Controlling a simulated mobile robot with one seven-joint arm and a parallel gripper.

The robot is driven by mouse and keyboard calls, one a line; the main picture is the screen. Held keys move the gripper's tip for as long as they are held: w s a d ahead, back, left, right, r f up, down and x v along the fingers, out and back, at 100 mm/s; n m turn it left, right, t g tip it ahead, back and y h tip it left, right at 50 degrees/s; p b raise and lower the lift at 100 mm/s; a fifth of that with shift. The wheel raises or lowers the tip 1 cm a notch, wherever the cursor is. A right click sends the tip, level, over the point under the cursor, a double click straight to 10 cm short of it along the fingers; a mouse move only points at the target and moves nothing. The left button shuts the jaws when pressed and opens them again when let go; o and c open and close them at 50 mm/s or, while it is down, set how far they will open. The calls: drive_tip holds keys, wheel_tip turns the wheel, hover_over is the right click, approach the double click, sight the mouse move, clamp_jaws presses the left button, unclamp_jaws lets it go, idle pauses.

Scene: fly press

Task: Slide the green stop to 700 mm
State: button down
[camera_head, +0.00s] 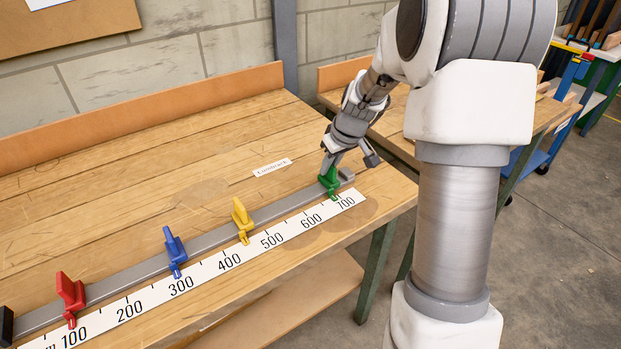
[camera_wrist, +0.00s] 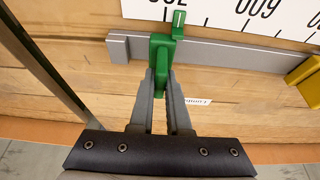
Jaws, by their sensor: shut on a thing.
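The green stop (camera_head: 329,181) sits on the grey rail near the 700 end of the white scale (camera_head: 215,268). In the wrist view the green stop (camera_wrist: 160,65) stands between my finger tips, and its pointer with a white line lies over the scale beside the 700 label. The line appears slightly on the 600 side of the 700 mark; the exact reading is hard to tell. My gripper (camera_head: 341,160) is shut on the stop's upright part. It also shows in the wrist view (camera_wrist: 160,75).
Along the same rail (camera_head: 205,237) stand a yellow stop (camera_head: 242,218), a blue stop (camera_head: 174,250) and a red stop (camera_head: 70,295). A grey end block (camera_wrist: 118,47) lies just beyond the green stop. A paper label (camera_head: 272,168) lies behind the rail.

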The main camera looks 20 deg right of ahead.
drive_tip(key=shift+w+d, duration=0.25)
drive_tip(key=shift+d, duration=0.6)
drive_tip(key=c, duration=0.9)
unclamp_jaws()
drive_tip(key=p+v, duration=0.3)
drive_tip(key=v, duration=1.4)
drive_tip(key=shift+s+r, duration=0.15)
drive_tip(key=shift+r, duration=0.1)
